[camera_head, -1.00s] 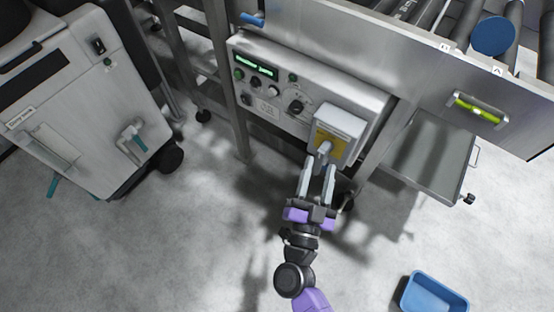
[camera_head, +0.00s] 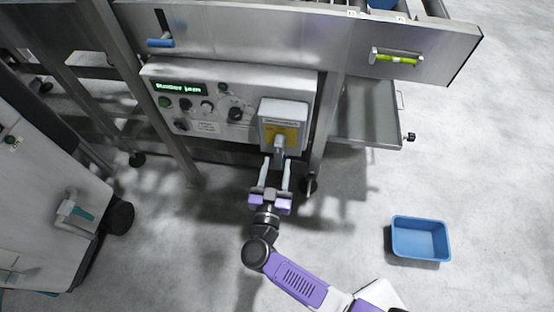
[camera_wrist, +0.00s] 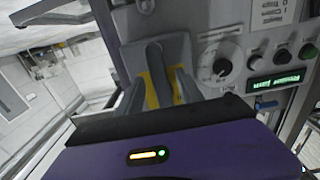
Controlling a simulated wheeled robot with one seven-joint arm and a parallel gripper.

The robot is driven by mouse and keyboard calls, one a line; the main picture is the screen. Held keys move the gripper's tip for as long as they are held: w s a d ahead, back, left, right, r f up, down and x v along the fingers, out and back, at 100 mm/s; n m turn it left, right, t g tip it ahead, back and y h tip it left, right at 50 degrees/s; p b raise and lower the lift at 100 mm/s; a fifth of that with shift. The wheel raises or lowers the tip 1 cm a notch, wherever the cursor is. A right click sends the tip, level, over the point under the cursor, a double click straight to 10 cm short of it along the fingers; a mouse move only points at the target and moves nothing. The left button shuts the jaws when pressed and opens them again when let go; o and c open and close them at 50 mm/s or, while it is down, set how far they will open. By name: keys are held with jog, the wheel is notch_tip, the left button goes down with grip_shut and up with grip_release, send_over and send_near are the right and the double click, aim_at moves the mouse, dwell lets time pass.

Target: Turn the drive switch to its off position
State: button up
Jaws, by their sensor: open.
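The drive switch looks to be the grey box (camera_head: 284,112) with a yellow plate and a grey handle (camera_head: 280,146), at the right end of the control panel. The handle points down toward my gripper in the head view. My gripper (camera_head: 276,166) is open, just below the box, its fingertips near the handle's lower end. In the wrist view the handle (camera_wrist: 156,66) stands between the two fingers of my gripper (camera_wrist: 158,88), in front of the yellow plate (camera_wrist: 150,92). I cannot tell whether either finger touches it.
The control panel (camera_head: 208,128) carries a green-lit display (camera_head: 180,88) reading "Roller jam", a black dial (camera_head: 235,114) and several buttons. A frame leg (camera_head: 321,140) and a metal side tray (camera_head: 368,115) are to the right. A blue bin (camera_head: 420,238) stands on open floor.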

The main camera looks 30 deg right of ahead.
jog(key=shift+x, duration=1.2)
grip_shut()
dwell(0.6)
